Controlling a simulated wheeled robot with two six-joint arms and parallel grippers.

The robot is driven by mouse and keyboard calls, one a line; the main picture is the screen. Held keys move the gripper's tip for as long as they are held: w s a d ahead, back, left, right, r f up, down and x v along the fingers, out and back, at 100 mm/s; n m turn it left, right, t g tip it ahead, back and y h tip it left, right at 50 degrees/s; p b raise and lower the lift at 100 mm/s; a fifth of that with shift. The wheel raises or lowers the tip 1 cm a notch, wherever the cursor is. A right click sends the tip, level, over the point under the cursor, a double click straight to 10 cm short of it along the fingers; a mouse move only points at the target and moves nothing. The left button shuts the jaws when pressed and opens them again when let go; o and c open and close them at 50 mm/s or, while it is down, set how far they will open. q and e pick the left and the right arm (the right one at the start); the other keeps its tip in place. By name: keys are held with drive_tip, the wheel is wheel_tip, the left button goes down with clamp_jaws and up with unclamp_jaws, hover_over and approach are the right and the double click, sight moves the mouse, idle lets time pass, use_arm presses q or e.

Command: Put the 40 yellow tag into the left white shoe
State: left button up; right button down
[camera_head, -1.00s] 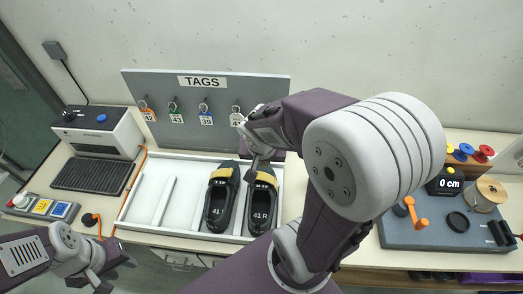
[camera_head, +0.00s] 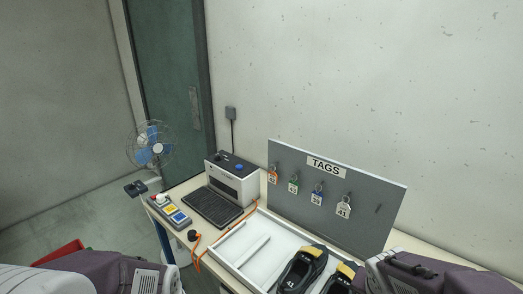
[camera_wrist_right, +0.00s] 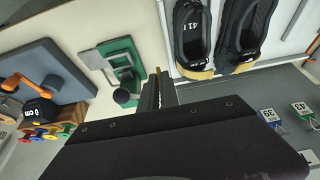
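My right gripper (camera_wrist_right: 158,90) has its fingers close together in the right wrist view, with a thin yellow edge, seemingly the yellow tag (camera_wrist_right: 158,71), between the tips. The tag's number cannot be read. A bare hook (camera_head: 378,208) is at the right of the tag board. No white shoe shows. Two black shoes with yellow-brown straps, a left one (camera_head: 301,270) and a right one (camera_head: 341,281), stand in a white tray (camera_head: 225,254). They are also at the top of the right wrist view (camera_wrist_right: 192,35). My left gripper is out of view.
The grey tag board (camera_head: 383,188) carries an orange 42 tag (camera_head: 272,175), a green 43 (camera_head: 293,185), a blue 39 (camera_head: 317,195) and a white 41 (camera_head: 343,207). A black-and-white machine (camera_head: 234,178) stands left. A green device (camera_wrist_right: 121,62) is near my right gripper.

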drive_tip(key=w+a+f+n+t+y, duration=0.1)
drive_tip(key=w+a+f+n+y, duration=0.1)
drive_tip(key=w+a+f+n, duration=0.3)
drive_tip(key=w+a+n, duration=0.2)
drive_tip(key=a+n, duration=0.1)
drive_tip(key=shift+w+a+f+y, duration=0.2)
drive_tip(key=shift+f+y, duration=0.05)
drive_tip(key=shift+y, duration=0.15)
